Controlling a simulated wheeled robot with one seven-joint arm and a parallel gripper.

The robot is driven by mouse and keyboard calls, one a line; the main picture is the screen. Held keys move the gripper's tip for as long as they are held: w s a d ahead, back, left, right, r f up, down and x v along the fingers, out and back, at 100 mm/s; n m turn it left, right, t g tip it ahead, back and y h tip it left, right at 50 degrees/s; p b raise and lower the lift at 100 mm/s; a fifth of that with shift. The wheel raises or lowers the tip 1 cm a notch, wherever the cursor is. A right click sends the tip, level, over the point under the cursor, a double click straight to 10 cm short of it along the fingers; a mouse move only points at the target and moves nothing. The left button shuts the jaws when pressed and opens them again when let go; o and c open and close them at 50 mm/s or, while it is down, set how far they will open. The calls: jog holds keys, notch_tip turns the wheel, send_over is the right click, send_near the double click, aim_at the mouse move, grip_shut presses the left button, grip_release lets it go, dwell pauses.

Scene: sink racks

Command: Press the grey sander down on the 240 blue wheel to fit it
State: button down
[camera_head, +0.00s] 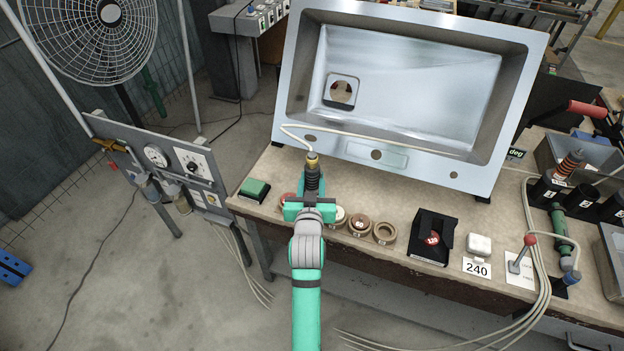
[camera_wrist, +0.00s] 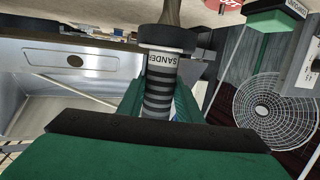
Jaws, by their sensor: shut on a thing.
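My gripper (camera_head: 309,207) is shut on the grey sander (camera_head: 312,178), a dark ribbed body with a brass top and a hose. In the wrist view my gripper (camera_wrist: 160,105) grips the same ribbed sander (camera_wrist: 159,82), which carries a "SANDER" label and a wide black end. It is held above the bench's front edge, over the left part of a row of round wheels. I make out no blue wheel; one may be hidden behind my gripper. The 240 card (camera_head: 477,268) lies at the bench front right, below a white block (camera_head: 479,244).
A cream wheel (camera_head: 338,215), a red-centred wheel (camera_head: 360,224) and a tan wheel (camera_head: 385,232) stand right of my gripper. A green block (camera_head: 255,188) is left. A black box (camera_head: 433,238) stands further right. The steel sink (camera_head: 400,100) rises behind.

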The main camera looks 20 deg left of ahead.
aim_at(313, 165)
jog(key=shift+f, duration=0.4)
dwell(0.5)
jog(key=shift+r, duration=4.05)
jog(key=shift+w, duration=0.1)
